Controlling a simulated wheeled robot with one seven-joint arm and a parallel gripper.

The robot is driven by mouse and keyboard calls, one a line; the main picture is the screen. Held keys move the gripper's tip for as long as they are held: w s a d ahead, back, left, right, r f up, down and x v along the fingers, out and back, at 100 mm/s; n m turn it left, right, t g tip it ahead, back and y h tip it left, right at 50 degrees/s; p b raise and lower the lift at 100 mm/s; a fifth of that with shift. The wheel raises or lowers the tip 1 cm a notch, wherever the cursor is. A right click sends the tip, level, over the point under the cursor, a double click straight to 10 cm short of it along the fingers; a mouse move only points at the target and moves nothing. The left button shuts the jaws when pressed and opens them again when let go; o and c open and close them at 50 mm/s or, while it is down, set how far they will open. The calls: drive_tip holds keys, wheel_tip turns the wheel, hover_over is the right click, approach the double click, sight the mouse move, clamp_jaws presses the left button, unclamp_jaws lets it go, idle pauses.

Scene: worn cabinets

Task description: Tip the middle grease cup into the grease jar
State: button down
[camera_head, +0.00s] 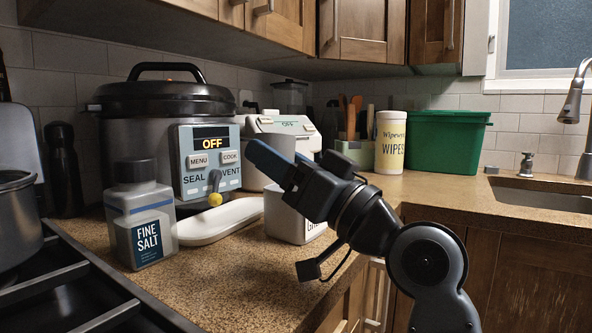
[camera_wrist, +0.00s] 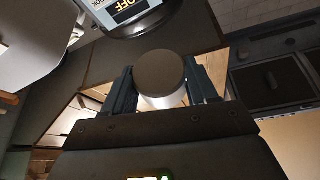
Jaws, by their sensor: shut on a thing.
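In the head view my gripper (camera_head: 264,160) points up and to the left above the counter. Its blue fingers are in front of a plain grey cup (camera_head: 283,146), partly hidden by them. In the wrist view my gripper (camera_wrist: 161,72) is shut on this grease cup (camera_wrist: 160,70), whose dark round end faces the camera, with a pale side below. I cannot tell whether anything is in it. The white grease jar (camera_head: 283,215), its label mostly hidden by my arm, stands on the counter below my gripper. The jar's opening is not clearly visible.
A white tray (camera_head: 215,222) lies left of the jar, looking empty. The fine salt bottle (camera_head: 142,222) and the pressure cooker (camera_head: 160,135) stand farther left. A wipes tub (camera_head: 390,143) and a green bin (camera_head: 440,141) stand behind at right. The cabinets (camera_head: 280,20) hang above.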

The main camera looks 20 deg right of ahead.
drive_tip(key=shift+w+d+m+h+p, duration=0.25)
drive_tip(key=shift+m+h+p, duration=0.15)
drive_tip(key=shift+m+p, duration=0.45)
drive_tip(key=shift+w+f+p, duration=0.15)
drive_tip(key=shift+f+p, duration=0.15)
drive_tip(key=shift+p, duration=0.05)
drive_tip(key=shift+w+d+r+m+h+p, duration=0.3)
drive_tip(key=shift+m+p, duration=0.35)
drive_tip(key=shift+p, duration=0.6)
drive_tip(key=shift+w+d+r+m+h+p, duration=0.15)
drive_tip(key=shift+m+h+p, duration=0.35)
drive_tip(key=shift+p, duration=0.7)
drive_tip(key=shift+w+d+f+m+g+h+p, duration=0.25)
drive_tip(key=shift+m+p, duration=0.3)
drive_tip(key=shift+p, duration=0.35)
drive_tip(key=shift+w+d+f+m+g+h+p, duration=0.15)
drive_tip(key=shift+w+f+m+p, duration=0.3)
drive_tip(key=shift+p, duration=0.45)
drive_tip(key=shift+d+r+m+g+h+p, duration=0.2)
drive_tip(key=shift+m+p, duration=0.3)
drive_tip(key=shift+p, duration=0.8)
drive_tip(key=shift+a+r+m+g+h+p, duration=0.1)
drive_tip(key=shift+r+m+p, duration=0.3)
drive_tip(key=shift+p, duration=0.85)
drive_tip(key=shift+r+m+g+h+p, duration=0.3)
drive_tip(key=shift+m+p, duration=0.6)
drive_tip(key=shift+p, duration=1.65)
drive_tip(key=shift+w+d+f+m+g+p, duration=0.15)
drive_tip(key=shift+f+m+g+p, duration=0.45)
drive_tip(key=shift+p, duration=1.2)
